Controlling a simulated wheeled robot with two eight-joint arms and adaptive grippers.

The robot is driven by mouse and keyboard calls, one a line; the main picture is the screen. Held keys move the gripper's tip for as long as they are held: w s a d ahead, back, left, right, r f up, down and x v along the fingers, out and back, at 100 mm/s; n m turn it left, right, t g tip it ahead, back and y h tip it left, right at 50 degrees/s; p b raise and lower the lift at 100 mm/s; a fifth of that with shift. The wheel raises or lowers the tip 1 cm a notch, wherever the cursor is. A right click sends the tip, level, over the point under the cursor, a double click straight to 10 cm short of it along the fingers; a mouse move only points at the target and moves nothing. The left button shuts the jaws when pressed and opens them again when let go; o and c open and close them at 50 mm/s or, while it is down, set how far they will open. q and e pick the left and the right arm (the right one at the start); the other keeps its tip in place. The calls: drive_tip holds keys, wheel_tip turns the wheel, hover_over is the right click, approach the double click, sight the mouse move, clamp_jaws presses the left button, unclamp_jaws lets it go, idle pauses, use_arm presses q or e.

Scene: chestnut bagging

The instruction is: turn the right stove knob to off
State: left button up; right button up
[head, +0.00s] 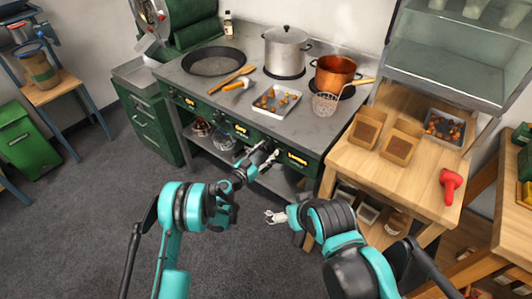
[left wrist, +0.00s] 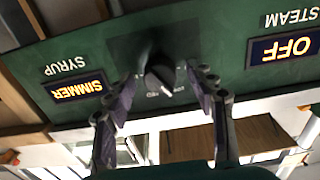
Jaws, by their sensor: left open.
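The green stove front (head: 215,117) carries several lit displays in the head view. In the left wrist view, which is upside down, a dark knob (left wrist: 160,76) sits between the SYRUP display reading SIMMER (left wrist: 77,90) and the STEAM display reading OFF (left wrist: 285,48). My left gripper (left wrist: 160,92) is open, with one finger on each side of the knob; I cannot tell whether they touch it. In the head view, my left gripper (head: 268,153) is at the stove's right front and hides the knob. My right gripper (head: 272,217) looks open and empty, away from the stove.
On the stove stand a black pan (head: 213,62), a steel pot (head: 286,50), a copper pot (head: 333,74), a chestnut tray (head: 275,101) and a wire basket (head: 325,104). A wooden table (head: 370,165) stands close on the right. The floor in front is clear.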

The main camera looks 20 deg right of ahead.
use_arm(q)
drive_tip(key=c, duration=1.2)
drive_tip(key=shift+o, duration=0.2)
drive_tip(key=shift+n, duration=0.3)
drive_tip(key=n, duration=1.1)
drive_tip(key=shift+r, duration=0.1)
drive_tip(key=shift+n, duration=0.3)
drive_tip(key=o, duration=1.2)
drive_tip(key=shift+c, duration=0.2)
